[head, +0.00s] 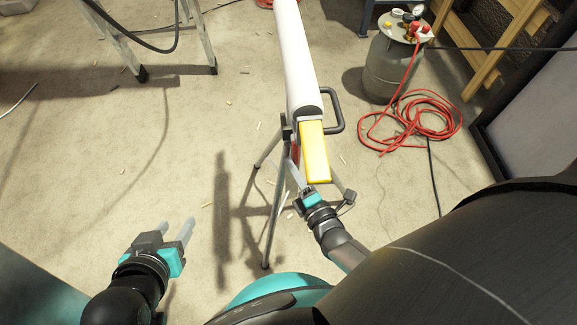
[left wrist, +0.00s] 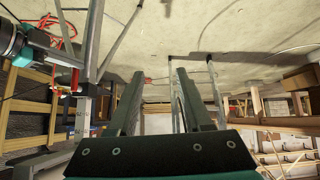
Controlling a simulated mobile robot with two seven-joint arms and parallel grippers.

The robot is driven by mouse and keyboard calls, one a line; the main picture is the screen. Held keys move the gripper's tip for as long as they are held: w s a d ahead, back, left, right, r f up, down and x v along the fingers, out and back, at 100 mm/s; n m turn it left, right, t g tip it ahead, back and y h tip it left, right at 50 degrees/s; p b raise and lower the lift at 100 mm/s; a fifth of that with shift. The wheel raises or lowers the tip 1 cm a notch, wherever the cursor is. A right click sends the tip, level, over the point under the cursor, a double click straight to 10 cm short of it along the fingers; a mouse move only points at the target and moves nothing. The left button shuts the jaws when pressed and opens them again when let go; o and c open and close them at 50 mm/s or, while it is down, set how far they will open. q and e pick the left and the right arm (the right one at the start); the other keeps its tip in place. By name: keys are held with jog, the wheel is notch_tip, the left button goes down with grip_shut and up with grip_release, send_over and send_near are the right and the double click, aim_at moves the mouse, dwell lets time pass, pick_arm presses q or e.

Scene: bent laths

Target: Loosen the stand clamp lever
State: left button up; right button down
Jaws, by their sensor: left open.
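A tripod stand (head: 273,222) stands in the middle of the head view, under the near end of a long white tube. A yellow block (head: 315,152) lies along its top, and a small red part (head: 295,152) shows just left of it. I cannot tell whether this red part is the clamp lever. My right gripper (head: 293,173) is at the stand's head, beside the yellow block; its finger gap and any contact are unclear.
The white tube (head: 296,60) has a dark handle (head: 335,110) on its right. A gas cylinder (head: 392,65) and coiled red hose (head: 412,122) are at the upper right. Trestle legs (head: 115,40) stand at the upper left. Floor between my left gripper and the stand is clear.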

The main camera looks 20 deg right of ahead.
jog(key=shift+s+d+r+n+p, duration=0.1)
jog(key=shift+s+d+n+p, duration=0.1)
jog(key=shift+d+n+p, duration=0.65)
pick_arm(q)
jog(key=s+a+g+y+p, duration=0.2)
jog(key=s+a+g, duration=0.2)
jog(key=a, duration=0.1)
pick_arm(e)
jog(key=shift+s+d+r+n+g+h, duration=0.15)
jog(key=shift+n+g+h, duration=0.1)
jog(key=shift+g+h, duration=0.15)
pick_arm(q)
jog(key=s+f+g+p, duration=0.1)
jog(key=s+f+p, duration=0.1)
jog(key=f, duration=0.5)
jog(key=s+f+g+p, duration=0.1)
jog(key=s+f+p, duration=0.2)
jog(key=f, duration=0.5)
jog(key=shift+a+p, duration=0.25)
jog(key=shift+p, duration=0.45)
pick_arm(e)
jog(key=s+d+r+n+g+h, duration=0.1)
jog(key=d+r+n, duration=0.3)
jog(key=d, duration=0.1)
jog(key=shift+s+r+n, duration=0.15)
jog(key=shift+r+n, duration=0.15)
jog(key=shift+r+h, duration=0.1)
jog(key=shift+h, duration=0.2)
jog(key=shift+r, duration=0.1)
